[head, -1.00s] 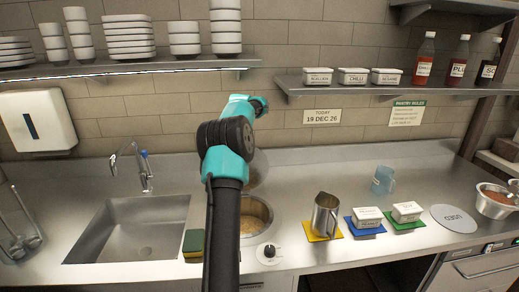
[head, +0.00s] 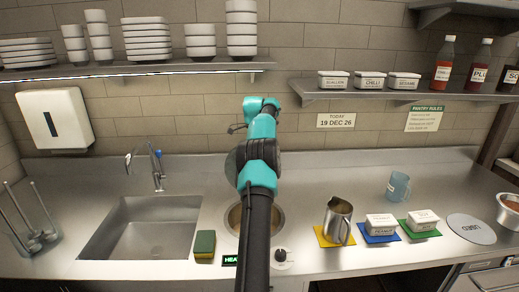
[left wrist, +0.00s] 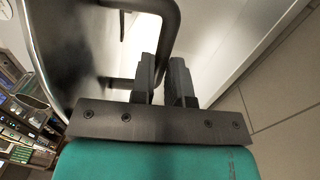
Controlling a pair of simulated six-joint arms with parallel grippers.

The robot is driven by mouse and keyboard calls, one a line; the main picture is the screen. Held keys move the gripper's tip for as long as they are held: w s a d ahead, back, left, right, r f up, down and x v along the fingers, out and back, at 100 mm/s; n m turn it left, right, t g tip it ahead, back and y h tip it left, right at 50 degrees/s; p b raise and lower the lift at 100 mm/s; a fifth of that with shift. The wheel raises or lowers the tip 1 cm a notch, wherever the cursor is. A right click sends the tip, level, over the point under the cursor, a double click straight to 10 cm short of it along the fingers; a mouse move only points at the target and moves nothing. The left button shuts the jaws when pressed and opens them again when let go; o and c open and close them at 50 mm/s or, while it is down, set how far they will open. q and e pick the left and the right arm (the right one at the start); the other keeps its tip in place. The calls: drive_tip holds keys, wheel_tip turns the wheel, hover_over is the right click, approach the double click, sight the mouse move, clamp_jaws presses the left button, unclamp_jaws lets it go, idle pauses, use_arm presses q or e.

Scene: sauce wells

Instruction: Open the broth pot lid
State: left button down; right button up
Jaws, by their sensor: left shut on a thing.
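The broth pot (head: 236,217) is a round well sunk in the steel counter, right of the sink. In the left wrist view my left gripper (left wrist: 163,72) is shut on the black bar handle of the broth pot lid (left wrist: 75,45). The lid is a shiny metal disc with a bright rim, tilted up off the pot. In the head view my arm hides most of the lid and the fingertips. My right gripper is not in view.
A sponge (head: 205,245) lies left of the pot and a knob (head: 281,256) sits in front. A metal jug (head: 338,222) and two labelled tubs (head: 381,225) (head: 423,220) stand on coloured mats to the right. Shelves of dishes (head: 140,38) hang above.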

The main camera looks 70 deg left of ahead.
use_arm(q)
drive_tip(key=shift+a, duration=0.1)
drive_tip(key=c, duration=1.1)
unclamp_jaws()
drive_tip(key=shift+r, duration=0.1)
drive_tip(key=shift+r, duration=1.65)
drive_tip(key=shift+s+d+r, duration=0.1)
drive_tip(key=shift+d, duration=0.25)
drive_tip(key=shift+s+d+r, duration=0.2)
drive_tip(key=shift+s+d, duration=0.45)
drive_tip(key=shift+d, duration=1.8)
drive_tip(key=shift+s+d+r, duration=0.2)
drive_tip(key=shift+s+d, duration=0.5)
drive_tip(key=shift+d, duration=1.8)
drive_tip(key=shift+s+d+r, duration=0.2)
drive_tip(key=shift+s+d, duration=0.45)
drive_tip(key=shift+d, duration=1.8)
